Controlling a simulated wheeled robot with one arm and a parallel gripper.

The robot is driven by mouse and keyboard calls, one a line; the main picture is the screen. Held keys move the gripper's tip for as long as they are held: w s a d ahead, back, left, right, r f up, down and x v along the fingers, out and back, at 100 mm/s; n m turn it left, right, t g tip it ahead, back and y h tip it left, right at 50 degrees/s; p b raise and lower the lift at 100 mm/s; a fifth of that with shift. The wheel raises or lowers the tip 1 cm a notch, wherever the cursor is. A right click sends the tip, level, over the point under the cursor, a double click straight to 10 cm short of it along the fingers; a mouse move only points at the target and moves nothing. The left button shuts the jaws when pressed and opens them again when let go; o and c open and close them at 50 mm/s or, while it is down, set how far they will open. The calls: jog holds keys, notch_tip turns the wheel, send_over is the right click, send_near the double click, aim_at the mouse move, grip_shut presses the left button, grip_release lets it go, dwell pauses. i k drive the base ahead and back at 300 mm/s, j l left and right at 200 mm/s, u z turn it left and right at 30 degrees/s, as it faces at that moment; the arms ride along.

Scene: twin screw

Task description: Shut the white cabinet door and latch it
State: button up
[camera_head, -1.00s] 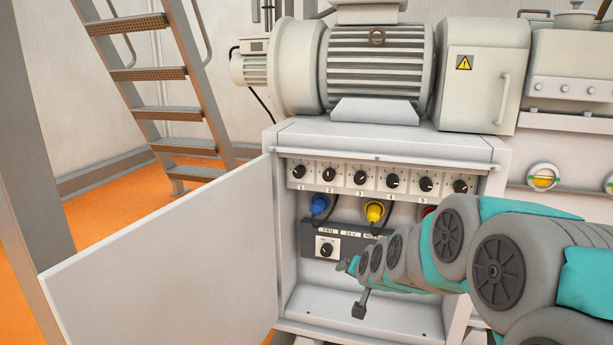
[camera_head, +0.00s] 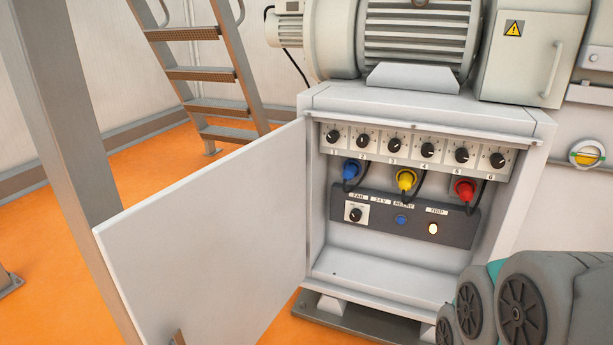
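The white cabinet (camera_head: 380,280) stands open below the big motor. Its white door (camera_head: 215,235) is swung wide out to the left, hinged on the cabinet's left side. My arm comes in at the lower right, in front of the cabinet's right side. My gripper is out of the picture, so its state is hidden.
Inside are a row of knobs (camera_head: 427,148), blue (camera_head: 349,171), yellow (camera_head: 405,180) and red (camera_head: 464,189) plugs with cables, and a dark switch panel (camera_head: 455,226). A grey post (camera_head: 75,160) stands left of the door. Orange floor (camera_head: 285,328) is clear between door and cabinet.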

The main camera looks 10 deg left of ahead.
aim_at(215, 255)
jog(key=j+z, duration=0.1)
jog(key=j, duration=0.3)
jog(key=k+j+z, duration=0.1)
jog(key=j, duration=0.3)
jog(key=k+j+z, duration=0.1)
jog(key=j, duration=0.25)
jog(key=k+j+z, duration=0.15)
jog(key=j, duration=0.25)
jog(key=k+j+z, duration=0.1)
jog(key=j, duration=0.25)
jog(key=k+j+z, duration=0.1)
jog(key=j, duration=0.25)
jog(key=i+j+z, duration=0.1)
jog(key=j+z, duration=0.3)
jog(key=j, duration=0.95)
jog(key=k+l, duration=0.6)
jog(key=l, duration=0.15)
jog(key=k+l+z, duration=0.15)
jog(key=l, duration=0.25)
jog(key=i+j+u, duration=0.15)
jog(key=j, duration=0.2)
